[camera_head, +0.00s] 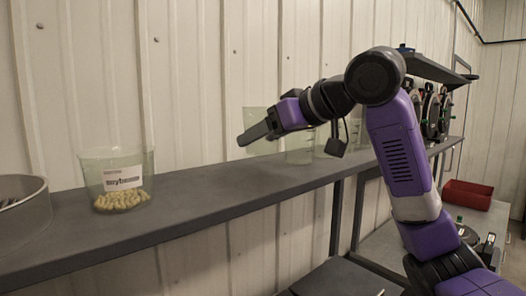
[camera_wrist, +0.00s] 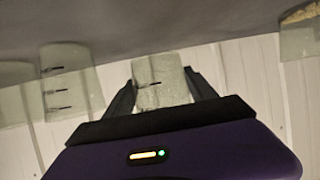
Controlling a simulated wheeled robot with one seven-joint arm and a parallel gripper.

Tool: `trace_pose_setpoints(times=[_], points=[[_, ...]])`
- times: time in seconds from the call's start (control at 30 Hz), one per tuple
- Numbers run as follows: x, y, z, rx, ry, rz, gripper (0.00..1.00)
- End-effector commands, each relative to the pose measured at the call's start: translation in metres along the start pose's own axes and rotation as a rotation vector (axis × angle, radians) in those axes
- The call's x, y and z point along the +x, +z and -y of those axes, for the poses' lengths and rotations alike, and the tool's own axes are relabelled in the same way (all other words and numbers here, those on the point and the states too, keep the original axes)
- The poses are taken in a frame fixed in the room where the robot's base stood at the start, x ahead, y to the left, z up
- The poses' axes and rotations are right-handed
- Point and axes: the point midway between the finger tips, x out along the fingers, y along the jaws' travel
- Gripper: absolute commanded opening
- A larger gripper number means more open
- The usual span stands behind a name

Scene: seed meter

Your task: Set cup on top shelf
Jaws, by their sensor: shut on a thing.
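My gripper (camera_head: 257,134) is shut on a clear, pale green cup (camera_head: 255,115). In the wrist view the cup (camera_wrist: 161,88) sits between the two dark fingers (camera_wrist: 160,95), with a dark mark on its side. It looks empty. In the head view the cup is at the long grey shelf (camera_head: 205,196), partly covered by the fingers. Whether its base touches the shelf is unclear.
A labelled clear tub (camera_head: 118,172) with pale pellets stands on the shelf at left, beside a round metal pan (camera_head: 22,212). Clear cups (camera_head: 299,152) stand behind my gripper. A red bin (camera_head: 467,195) is lower right. The shelf between tub and cups is clear.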

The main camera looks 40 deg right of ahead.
Motion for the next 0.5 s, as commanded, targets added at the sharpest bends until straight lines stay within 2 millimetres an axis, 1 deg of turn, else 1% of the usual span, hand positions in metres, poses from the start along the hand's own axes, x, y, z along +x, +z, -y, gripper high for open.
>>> trace_pose_setpoints(times=[0.07,0.2,0.3,0.5], points=[[0.003,0.005,0.000,0.000,0.000,0.000,0.26],[0.011,0.023,-0.001,0.002,0.000,0.003,0.26],[0.015,0.032,0.000,0.001,-0.001,0.001,0.26],[0.017,0.035,0.000,-0.001,0.001,-0.001,0.26]])
